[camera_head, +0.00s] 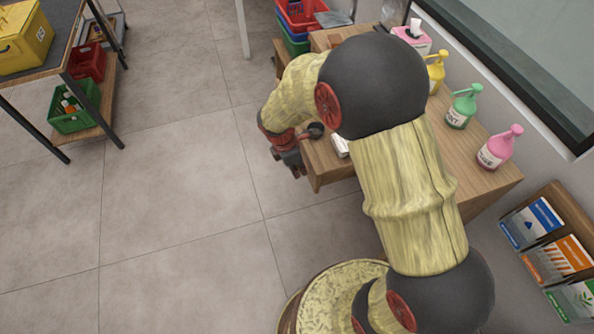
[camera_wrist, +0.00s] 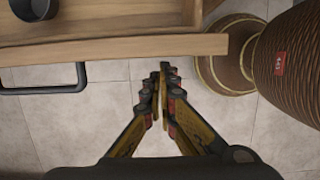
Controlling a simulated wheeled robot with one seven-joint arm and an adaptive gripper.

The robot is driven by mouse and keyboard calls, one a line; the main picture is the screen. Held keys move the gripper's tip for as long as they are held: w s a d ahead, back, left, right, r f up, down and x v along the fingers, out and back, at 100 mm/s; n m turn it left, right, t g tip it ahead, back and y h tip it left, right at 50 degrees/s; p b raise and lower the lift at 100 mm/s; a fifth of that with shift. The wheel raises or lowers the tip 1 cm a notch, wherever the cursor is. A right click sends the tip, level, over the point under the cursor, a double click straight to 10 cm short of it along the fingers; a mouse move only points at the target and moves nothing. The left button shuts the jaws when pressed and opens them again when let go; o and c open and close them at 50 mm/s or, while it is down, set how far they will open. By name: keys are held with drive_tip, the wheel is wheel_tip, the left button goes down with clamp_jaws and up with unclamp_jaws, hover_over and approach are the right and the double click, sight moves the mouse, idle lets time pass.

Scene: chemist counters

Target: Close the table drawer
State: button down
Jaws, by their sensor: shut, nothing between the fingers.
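The wooden table drawer (camera_head: 325,174) is pulled out from the table (camera_head: 475,180), partly hidden behind my arm. In the wrist view its front panel (camera_wrist: 120,49) runs across the upper part, with a black bar handle (camera_wrist: 45,88) at the left. A dark round cup (camera_wrist: 35,8) is inside the drawer. My gripper (camera_head: 297,170) is beside the drawer's front in the head view. In the wrist view my gripper (camera_wrist: 164,70) is shut and empty, its fingertips close to the front panel, right of the handle. Whether they touch it I cannot tell.
Pump bottles, including a green one (camera_head: 463,106) and a pink one (camera_head: 499,147), stand on the tabletop. A box rack (camera_head: 560,250) is at the right. A shelf unit (camera_head: 95,115) is at the left. The tiled floor (camera_head: 180,190) between is clear.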

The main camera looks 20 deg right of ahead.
drive_tip(key=d+p, duration=0.8)
drive_tip(key=d, duration=1.3)
drive_tip(key=shift+d+p, duration=0.3)
drive_tip(key=shift+p, duration=0.05)
drive_tip(key=shift+a, duration=0.3)
drive_tip(key=a, duration=0.3)
drive_tip(key=shift+a+r+p, duration=0.5)
drive_tip(key=shift+r, duration=0.25)
drive_tip(key=p+v, duration=0.2)
drive_tip(key=v, duration=0.6)
drive_tip(key=shift+r, duration=0.2)
